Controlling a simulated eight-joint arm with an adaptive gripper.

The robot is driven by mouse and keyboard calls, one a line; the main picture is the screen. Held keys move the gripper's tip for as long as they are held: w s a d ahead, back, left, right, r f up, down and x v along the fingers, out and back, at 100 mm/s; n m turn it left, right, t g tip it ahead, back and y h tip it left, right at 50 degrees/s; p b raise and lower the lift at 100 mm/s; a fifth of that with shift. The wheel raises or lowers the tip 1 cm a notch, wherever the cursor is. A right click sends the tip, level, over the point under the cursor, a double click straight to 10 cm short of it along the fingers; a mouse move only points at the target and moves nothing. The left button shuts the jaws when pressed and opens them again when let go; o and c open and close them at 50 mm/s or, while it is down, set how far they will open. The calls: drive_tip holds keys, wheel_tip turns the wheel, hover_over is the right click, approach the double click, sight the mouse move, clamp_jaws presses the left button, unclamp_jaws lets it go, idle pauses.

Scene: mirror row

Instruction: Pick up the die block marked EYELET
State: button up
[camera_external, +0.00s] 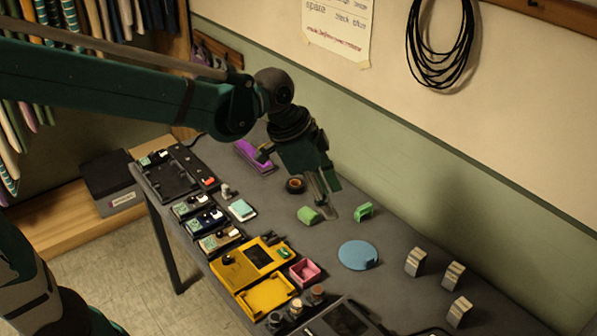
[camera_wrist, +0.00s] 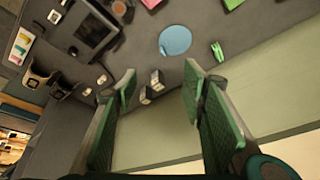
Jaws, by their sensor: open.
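Three small pale, striped blocks stand on the grey table at the right in the external view: one at the left (camera_external: 415,261), one at the back (camera_external: 453,275) and one at the front (camera_external: 459,311). Any lettering on them is too small to read, so I cannot tell which is marked EYELET. In the wrist view, two blocks (camera_wrist: 157,81) (camera_wrist: 146,95) show beyond and between my fingers. A further one may be partly hidden by the left finger. My gripper (camera_external: 325,196) is open and empty, above the table and well left of the blocks; its fingers also show in the wrist view (camera_wrist: 158,84).
A blue disc (camera_external: 358,255) lies between my gripper and the blocks. Two green pieces (camera_external: 309,215) (camera_external: 363,211) and a dark roll (camera_external: 296,185) are near my gripper. Yellow trays (camera_external: 265,297) and a pink box (camera_external: 305,271) line the front. The wall (camera_external: 480,185) runs behind the table.

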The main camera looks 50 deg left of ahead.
drive_tip(key=w+d+f+m+g+h+p, duration=0.1)
drive_tip(key=w+d+f+m, duration=0.2)
drive_tip(key=w, duration=0.3)
drive_tip(key=w+d+f+m+g+p, duration=0.1)
drive_tip(key=w+d+f+m, duration=0.2)
drive_tip(key=w, duration=0.4)
drive_tip(key=m+g+h+p, duration=0.1)
drive_tip(key=m+g+p, duration=0.1)
drive_tip(key=m, duration=0.1)
approach(414, 250)
drive_tip(key=x, duration=0.5)
drive_tip(key=shift+s+a, duration=0.1)
drive_tip(key=shift+s, duration=0.1)
drive_tip(key=shift+w+f, duration=0.1)
drive_tip(key=shift+f, duration=0.25)
drive_tip(key=shift+x, duration=1.25)
drive_tip(key=shift+d, duration=0.25)
drive_tip(key=shift+b+x, duration=0.6)
drive_tip(key=shift+x, duration=1.95)
drive_tip(key=shift+w+d, duration=0.15)
drive_tip(key=c, duration=1)
